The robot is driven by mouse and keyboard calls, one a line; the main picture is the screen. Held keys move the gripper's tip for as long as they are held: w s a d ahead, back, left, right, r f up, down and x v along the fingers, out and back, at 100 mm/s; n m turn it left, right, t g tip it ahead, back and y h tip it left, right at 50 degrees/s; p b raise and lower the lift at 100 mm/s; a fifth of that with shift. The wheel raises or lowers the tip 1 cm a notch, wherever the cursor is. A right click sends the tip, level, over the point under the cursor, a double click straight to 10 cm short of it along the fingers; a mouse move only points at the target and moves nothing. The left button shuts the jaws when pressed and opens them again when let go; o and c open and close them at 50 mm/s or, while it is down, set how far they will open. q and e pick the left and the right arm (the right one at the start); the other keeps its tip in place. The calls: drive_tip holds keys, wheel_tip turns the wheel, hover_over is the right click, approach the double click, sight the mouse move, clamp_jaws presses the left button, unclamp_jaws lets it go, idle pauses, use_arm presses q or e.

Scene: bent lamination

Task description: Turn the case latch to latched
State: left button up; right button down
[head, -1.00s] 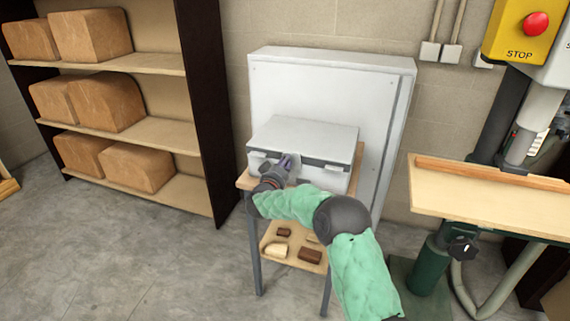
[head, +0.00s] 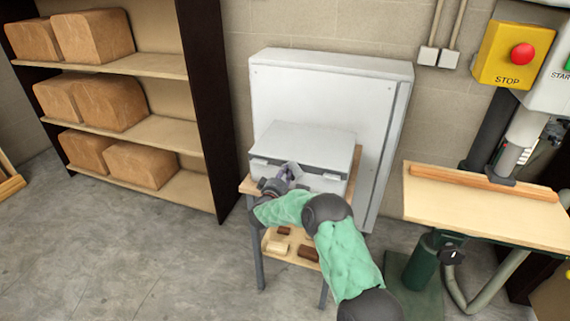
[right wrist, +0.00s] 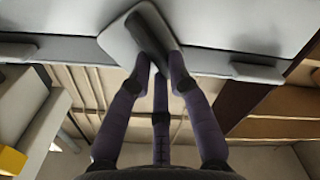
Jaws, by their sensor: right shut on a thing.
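The closed light-grey case (head: 310,140) sits on a small wooden-topped stand, its lid seam facing me. At the middle of its front is the case latch (head: 296,170), a pale plate. In the right wrist view the latch (right wrist: 118,38) stands tilted across the seam. My right gripper (head: 284,175) reaches it from the front left. In the right wrist view its purple-grey fingers (right wrist: 160,65) close around the latch's dark grip part (right wrist: 152,35). The fingers hide part of the latch. My left gripper is not in view.
Smaller clasps flank the latch, one at right in the wrist view (right wrist: 257,72). A tall grey cabinet (head: 330,85) stands behind the case. Small blocks lie on the stand's lower shelf (head: 290,260). A shelf unit (head: 212,110) stands left, a machine table (head: 480,205) right.

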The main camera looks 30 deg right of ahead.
drive_tip(key=n+p, duration=0.4)
drive_tip(key=shift+s+f+n, duration=0.1)
drive_tip(key=shift+f+n, duration=0.3)
drive_tip(key=shift+s+d+f+n+p, duration=0.1)
drive_tip(key=shift+f+n+p, duration=0.15)
drive_tip(key=shift+n+p, duration=0.5)
drive_tip(key=shift+s+d+f+n+p, duration=0.1)
drive_tip(key=shift+f+n+p, duration=0.2)
drive_tip(key=shift+n, duration=0.75)
drive_tip(key=shift+s+d+f+n+p, duration=0.15)
drive_tip(key=shift+n+p, duration=0.45)
drive_tip(key=shift+n, duration=0.3)
drive_tip(key=c, duration=1.1)
unclamp_jaws()
drive_tip(key=shift+c, duration=0.2)
drive_tip(key=v, duration=1.2)
